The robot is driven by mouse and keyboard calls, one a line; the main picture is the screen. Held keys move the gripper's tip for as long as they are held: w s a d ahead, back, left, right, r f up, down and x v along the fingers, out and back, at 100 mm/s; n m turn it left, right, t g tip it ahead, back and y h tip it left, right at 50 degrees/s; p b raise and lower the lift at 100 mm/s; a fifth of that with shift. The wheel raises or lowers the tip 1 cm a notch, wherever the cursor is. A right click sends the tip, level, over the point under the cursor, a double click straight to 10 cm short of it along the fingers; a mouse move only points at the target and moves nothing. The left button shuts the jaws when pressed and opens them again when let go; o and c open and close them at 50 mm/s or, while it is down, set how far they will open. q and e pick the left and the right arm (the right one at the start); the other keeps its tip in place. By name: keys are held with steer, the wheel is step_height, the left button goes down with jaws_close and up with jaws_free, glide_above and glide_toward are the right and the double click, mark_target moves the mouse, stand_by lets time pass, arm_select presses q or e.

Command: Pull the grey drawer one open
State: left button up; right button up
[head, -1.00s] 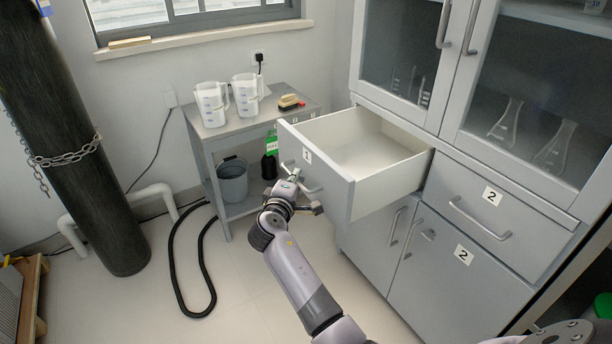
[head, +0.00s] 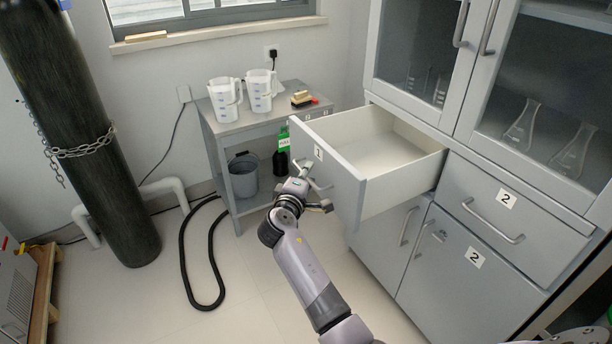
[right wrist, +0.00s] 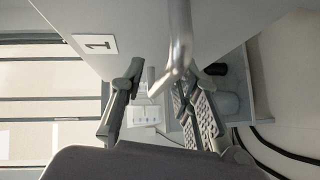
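The grey drawer one (head: 340,185) stands well out from the cabinet, with its white interior showing and empty where visible. Its front bears a "1" label, which also shows in the right wrist view (right wrist: 95,44). My right gripper (head: 298,186) is at the drawer's bar handle (head: 318,182), in front of the drawer face. In the right wrist view, its fingers (right wrist: 160,95) are spread apart and the metal handle (right wrist: 180,40) reaches into the space between them. I see no firm grip on it. My left gripper is out of view.
Drawer two (head: 510,215) and the lower cabinet doors (head: 455,270) are shut. A side table (head: 255,125) with two white jugs stands behind the open drawer. A black hose (head: 190,270) lies on the floor, and a dark chained cylinder (head: 90,140) stands at left.

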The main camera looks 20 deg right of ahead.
steer(key=v, duration=0.7)
steer(key=shift+s+a, duration=0.15)
steer(key=shift+s, duration=0.05)
steer(key=s+f+m+g+y, duration=0.2)
steer(key=s+f+g+y, duration=0.1)
steer(key=s+f, duration=0.65)
steer(key=s+f+m+g+y, duration=0.25)
steer(key=s+f, duration=0.45)
steer(key=f, duration=0.5)
steer(key=s+a+f+m+g+y+p, duration=0.1)
steer(key=s+a+f+g+y+p, duration=0.3)
steer(key=s+f, duration=0.6)
steer(key=s+f+m+g+y+p, duration=0.1)
steer(key=s+f+p, duration=0.55)
steer(key=s, duration=0.75)
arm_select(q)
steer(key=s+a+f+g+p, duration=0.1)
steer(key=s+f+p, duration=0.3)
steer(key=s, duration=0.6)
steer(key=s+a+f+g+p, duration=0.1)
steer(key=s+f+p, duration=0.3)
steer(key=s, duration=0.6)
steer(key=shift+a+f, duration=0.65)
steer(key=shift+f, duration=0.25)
arm_select(e)
steer(key=s+d+f+g, duration=0.1)
steer(key=s+d, duration=0.1)
steer(key=s, duration=1.2)
steer(key=shift+d+f, duration=0.25)
steer(key=shift+d, duration=0.15)
